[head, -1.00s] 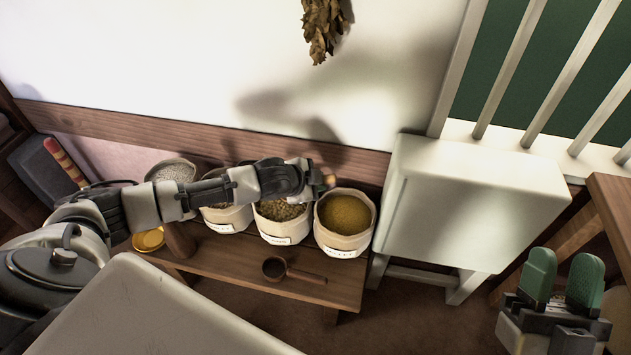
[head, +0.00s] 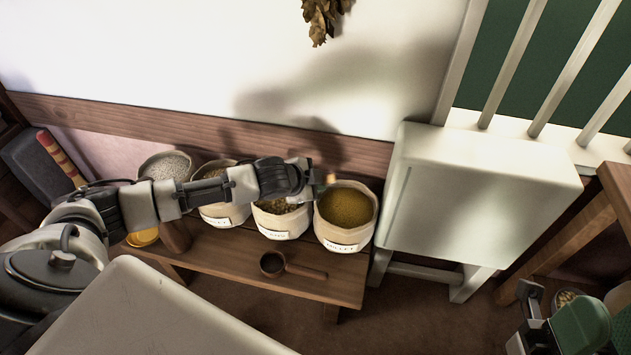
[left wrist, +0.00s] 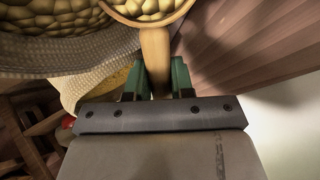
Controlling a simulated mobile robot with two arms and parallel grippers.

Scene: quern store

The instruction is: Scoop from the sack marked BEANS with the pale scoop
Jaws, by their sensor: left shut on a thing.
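The sack marked BEANS (head: 284,224) stands on the low bench, its label partly readable, its mouth partly behind my left arm. My left gripper (head: 329,179) is over the right side of this sack, near the MILLET sack. In the left wrist view, my left gripper (left wrist: 156,82) is shut on the handle of the pale scoop (left wrist: 155,50). The scoop's bowl, cut by the top edge, shows large beans inside its rim. More beans (left wrist: 50,18) lie in the sack beside it. My right gripper (head: 590,322) is at the lower right corner, partly cut off.
The MILLET sack (head: 345,232) stands to the right, other sacks (head: 224,213) to the left. A dark scoop (head: 290,268) lies on the bench front (head: 225,262). A small bowl (head: 566,298) shows near my right gripper.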

